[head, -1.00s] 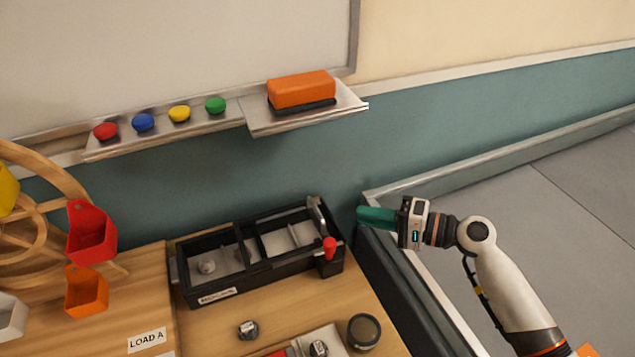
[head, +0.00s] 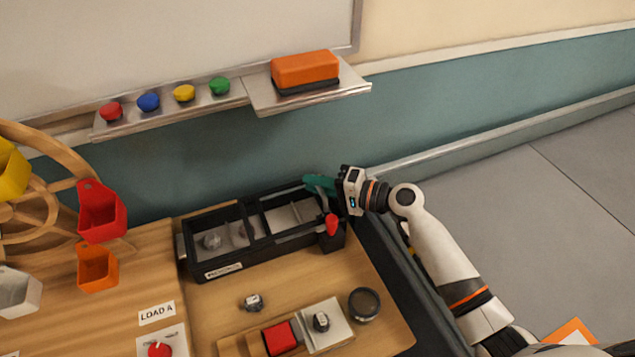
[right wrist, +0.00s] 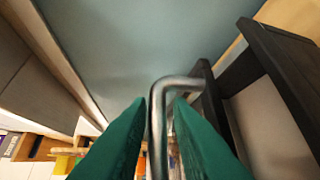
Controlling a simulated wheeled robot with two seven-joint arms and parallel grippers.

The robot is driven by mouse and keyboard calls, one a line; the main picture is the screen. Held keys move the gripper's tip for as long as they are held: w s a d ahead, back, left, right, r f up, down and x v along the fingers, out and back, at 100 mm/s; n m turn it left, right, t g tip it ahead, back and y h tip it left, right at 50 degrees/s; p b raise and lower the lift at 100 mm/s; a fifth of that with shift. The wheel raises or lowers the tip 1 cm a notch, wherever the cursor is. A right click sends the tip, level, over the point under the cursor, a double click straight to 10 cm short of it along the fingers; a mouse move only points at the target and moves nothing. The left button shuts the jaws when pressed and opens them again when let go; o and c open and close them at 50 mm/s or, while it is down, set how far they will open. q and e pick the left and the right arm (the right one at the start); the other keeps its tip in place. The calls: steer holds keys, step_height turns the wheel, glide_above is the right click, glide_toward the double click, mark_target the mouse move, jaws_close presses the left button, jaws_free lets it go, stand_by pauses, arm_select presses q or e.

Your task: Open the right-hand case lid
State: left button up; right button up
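The black case (head: 222,269) stands on the wooden table against the wall, with a left and a right framed section. Pale compartments show through both frames; I cannot tell whether the right-hand frame is raised at all. A bent silver metal handle (right wrist: 158,125) is at the case's right end. My right gripper (head: 314,183), with green fingers, is at the case's back right corner by this handle. In the right wrist view, its fingers (right wrist: 158,112) are apart, one on each side of the handle bar. Contact is unclear. My left gripper is not in view.
A red-knobbed lever (head: 331,225) stands at the case's front right corner. A tray shelf (head: 262,100) with an orange eraser (head: 305,70) juts out above. A dark round jar (head: 364,304) and a red block (head: 281,338) are in front.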

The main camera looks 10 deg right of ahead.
mark_target(302, 201)
jaws_close()
steer(key=shift+a, duration=0.1)
steer(key=a, duration=0.3)
steer(key=shift+s+a+p, duration=0.35)
steer(key=shift+s+p, duration=0.05)
jaws_free()
steer(key=shift+d, duration=0.1)
steer(key=b+v, duration=0.2)
steer(key=v, duration=0.9)
steer(key=shift+d+f, duration=0.15)
steer(key=shift+s+d, duration=0.25)
